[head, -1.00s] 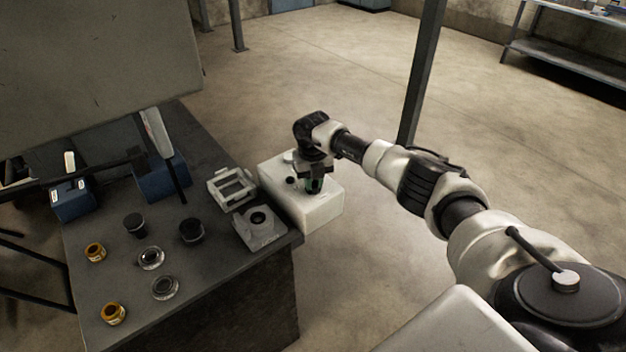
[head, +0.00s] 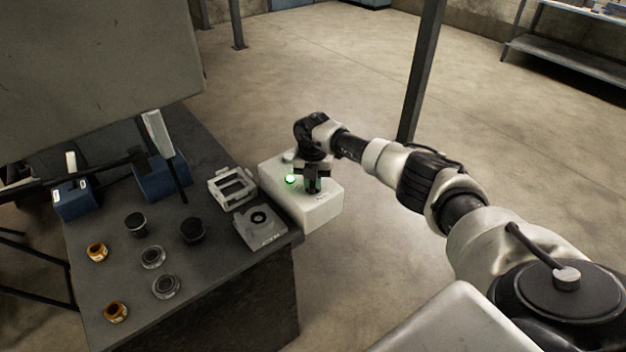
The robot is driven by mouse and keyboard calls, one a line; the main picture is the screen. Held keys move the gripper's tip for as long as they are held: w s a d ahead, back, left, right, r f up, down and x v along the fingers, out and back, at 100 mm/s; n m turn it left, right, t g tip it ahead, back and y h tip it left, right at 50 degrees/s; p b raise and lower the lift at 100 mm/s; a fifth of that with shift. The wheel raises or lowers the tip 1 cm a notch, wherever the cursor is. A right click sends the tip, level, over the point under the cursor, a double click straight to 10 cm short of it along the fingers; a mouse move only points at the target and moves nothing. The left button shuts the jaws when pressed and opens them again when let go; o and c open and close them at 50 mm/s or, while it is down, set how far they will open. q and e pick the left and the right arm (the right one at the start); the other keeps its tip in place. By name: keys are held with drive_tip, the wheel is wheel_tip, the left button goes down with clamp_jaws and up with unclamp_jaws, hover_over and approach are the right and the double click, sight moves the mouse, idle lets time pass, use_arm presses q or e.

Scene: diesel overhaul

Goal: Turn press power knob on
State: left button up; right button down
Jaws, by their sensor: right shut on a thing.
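The press control box (head: 311,208) is a white block at the right end of the dark workbench. A small lamp (head: 290,179) on its top glows green. My right gripper (head: 313,190) points down over the top of the box, just right of the lamp, and is shut on the power knob. The knob itself is hidden by the fingers and wrist. My left gripper is not in view.
On the workbench (head: 215,275) stand a white frame-shaped fixture (head: 232,188), a grey block with a round hole (head: 260,227), dark cylinders (head: 192,230), clear rings and brass-coloured rings (head: 116,312). Blue blocks (head: 160,178) stand further back. A dark post (head: 421,75) rises behind my right arm.

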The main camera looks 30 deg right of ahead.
sight(313, 182)
drive_tip(key=c, duration=1.1)
unclamp_jaws()
drive_tip(key=shift+o, duration=0.2)
wheel_tip(313, 182, up, 11)
drive_tip(key=b, duration=0.2)
drive_tip(key=shift+f, duration=0.15)
